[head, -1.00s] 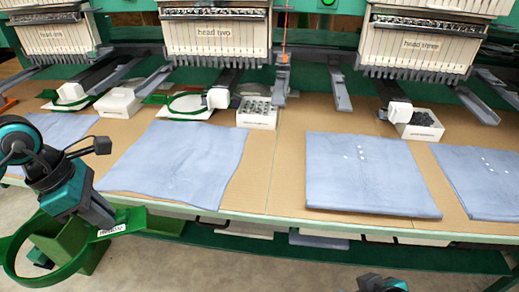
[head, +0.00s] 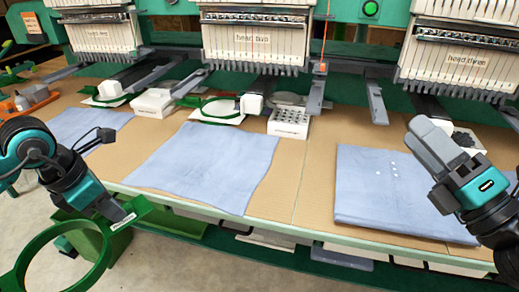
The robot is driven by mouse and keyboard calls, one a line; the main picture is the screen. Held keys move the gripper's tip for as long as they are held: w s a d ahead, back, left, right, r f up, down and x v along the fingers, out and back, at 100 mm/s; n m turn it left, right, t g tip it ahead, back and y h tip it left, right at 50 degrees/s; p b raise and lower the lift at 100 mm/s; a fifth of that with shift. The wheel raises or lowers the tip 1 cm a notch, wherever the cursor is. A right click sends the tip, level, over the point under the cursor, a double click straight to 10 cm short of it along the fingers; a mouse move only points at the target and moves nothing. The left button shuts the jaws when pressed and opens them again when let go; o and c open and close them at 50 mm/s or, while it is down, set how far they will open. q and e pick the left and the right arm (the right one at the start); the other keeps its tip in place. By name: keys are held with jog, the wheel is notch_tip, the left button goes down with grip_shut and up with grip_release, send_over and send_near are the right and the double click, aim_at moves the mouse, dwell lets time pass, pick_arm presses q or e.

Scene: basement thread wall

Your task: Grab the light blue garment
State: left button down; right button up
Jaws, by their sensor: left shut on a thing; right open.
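Several light blue garments lie on the tan table. One is spread flat in the middle (head: 205,165). A thicker, seemingly folded one with small white dots (head: 370,195) lies to the right, and part of another (head: 85,128) shows at the left behind my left arm. My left gripper (head: 122,212) is shut on a green hoop (head: 145,207), held in front of the table's front edge at the lower left. My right gripper (head: 432,142) is open and empty. It appears above the right garment and hides part of it; its height above the cloth is unclear.
Embroidery heads (head: 255,38) hang over the back of the table, with metal arms reaching forward. White blocks (head: 153,103) and a white holder with holes (head: 288,122) stand behind the garments. Bare table shows between the middle and right garments.

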jog(key=s+a+f+n+g+y, duration=0.25)
jog(key=n+g, duration=0.55)
jog(key=n, duration=0.4)
jog(key=n+g+h, duration=0.6)
jog(key=n+h, duration=0.3)
jog(key=h, duration=0.1)
send_near(411, 229)
notch_tip(411, 229, up, 4)
jog(key=d, duration=0.1)
jog(key=shift+s+d+f, duration=0.1)
jog(key=shift+s+f, duration=0.05)
jog(key=shift+s, duration=0.35)
jog(key=shift+f, duration=0.1)
jog(key=x, duration=1.2)
jog(key=shift+s, duration=0.2)
jog(key=shift+c, duration=0.3)
grip_shut()
